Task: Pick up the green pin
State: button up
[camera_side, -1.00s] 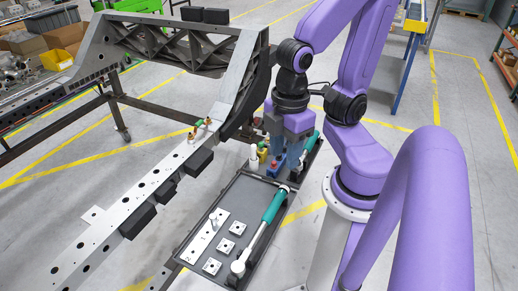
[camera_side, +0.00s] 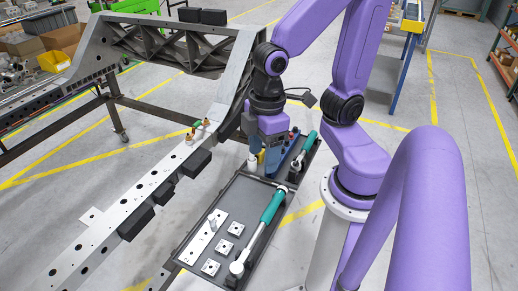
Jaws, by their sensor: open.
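I cannot make out a green pin for certain. A small green piece (camera_side: 197,125) shows between copper-coloured fittings on top of the chassis rail (camera_side: 150,178). My gripper (camera_side: 271,172) is open and points down over the far section of the dark tray (camera_side: 183,252). A white cylindrical piece (camera_side: 252,163) and a yellow piece (camera_side: 261,157) stand just left of its fingers. A small red piece (camera_side: 291,134) shows behind it on the right. The fingers hide part of the tray, so I cannot tell whether anything is between them.
A teal-handled tool (camera_side: 270,208) lies along the tray's right side, and another teal-handled tool (camera_side: 304,147) lies further back. A light plate (camera_side: 205,236) and small square plates (camera_side: 236,229) lie in the near section. The chassis rail runs along the tray's left.

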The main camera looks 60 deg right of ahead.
jog(key=w+d+f+m+t, duration=0.1)
jog(key=w+d+f+m, duration=0.15)
jog(key=w, duration=0.45)
jog(key=w+d+f+m, duration=0.1)
jog(key=w+f+m, duration=0.2)
jog(key=w, duration=0.5)
jog(key=w+d+f+m+t, duration=0.1)
jog(key=w+d+f+m, duration=0.4)
jog(key=w+d, duration=0.45)
jog(key=s+d+f+m+h, duration=0.1)
jog(key=s+d+f+m, duration=0.3)
jog(key=d, duration=0.6)
jog(key=d+f+m+h, duration=0.2)
jog(key=d+f, duration=0.3)
jog(key=d, duration=0.4)
jog(key=s+d+f+m+h, duration=0.1)
jog(key=s+d+f+m, duration=0.3)
jog(key=d, duration=0.6)
jog(key=shift+n+t, duration=0.35)
jog(key=shift+t, duration=0.05)
jog(key=x, duration=0.4)
jog(key=w+x, duration=0.1)
jog(key=x, duration=0.3)
jog(key=w+x, duration=0.1)
jog(key=x, duration=0.4)
jog(key=shift+a+r, duration=0.25)
jog(key=shift+a, duration=0.05)
jog(key=shift+x, duration=2.9)
jog(key=shift+w, duration=0.15)
grip_shut()
